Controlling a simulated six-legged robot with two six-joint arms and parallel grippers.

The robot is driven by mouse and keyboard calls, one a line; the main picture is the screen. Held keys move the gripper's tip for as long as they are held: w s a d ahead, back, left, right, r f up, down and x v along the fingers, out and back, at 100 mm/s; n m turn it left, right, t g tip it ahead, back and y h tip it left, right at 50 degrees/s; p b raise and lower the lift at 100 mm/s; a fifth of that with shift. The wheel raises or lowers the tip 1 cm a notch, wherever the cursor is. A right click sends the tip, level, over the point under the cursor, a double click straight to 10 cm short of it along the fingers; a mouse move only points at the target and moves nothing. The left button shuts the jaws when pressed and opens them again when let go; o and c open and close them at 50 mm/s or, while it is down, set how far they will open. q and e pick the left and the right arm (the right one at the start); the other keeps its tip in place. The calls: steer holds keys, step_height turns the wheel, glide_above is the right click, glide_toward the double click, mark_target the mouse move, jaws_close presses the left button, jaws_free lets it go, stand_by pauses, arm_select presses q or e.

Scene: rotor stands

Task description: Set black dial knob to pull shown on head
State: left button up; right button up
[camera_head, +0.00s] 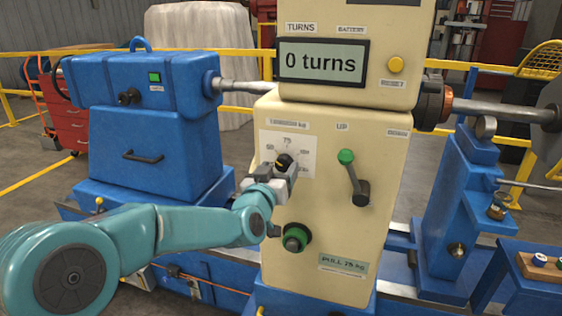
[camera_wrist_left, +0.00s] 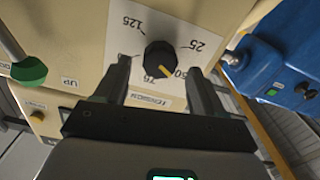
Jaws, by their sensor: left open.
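The black dial knob (camera_head: 284,161) sits on a white scale plate on the cream panel. In the left wrist view the knob (camera_wrist_left: 159,60) shows a yellow pointer aimed down-right, between the 75 and 50 marks. A green label (camera_head: 343,265) low on the panel appears to read "PULL 75 kg". My left gripper (camera_head: 281,176) is at the knob in the head view. In the left wrist view the gripper (camera_wrist_left: 158,66) is open, with one finger on each side of the knob and gaps visible. My right gripper is not in view.
The display (camera_head: 321,63) reads "0 turns". A green-tipped lever (camera_head: 353,178) stands right of the dial, labelled UP. A green round button (camera_head: 296,238) is below, close to my arm. A blue machine housing (camera_head: 150,130) stands left; a blue stand (camera_head: 455,215) stands right.

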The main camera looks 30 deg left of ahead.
mark_target(283, 163)
arm_select(q)
steer(key=shift+x, duration=1.2)
steer(key=c, duration=1.1)
steer(key=shift+o, duration=0.2)
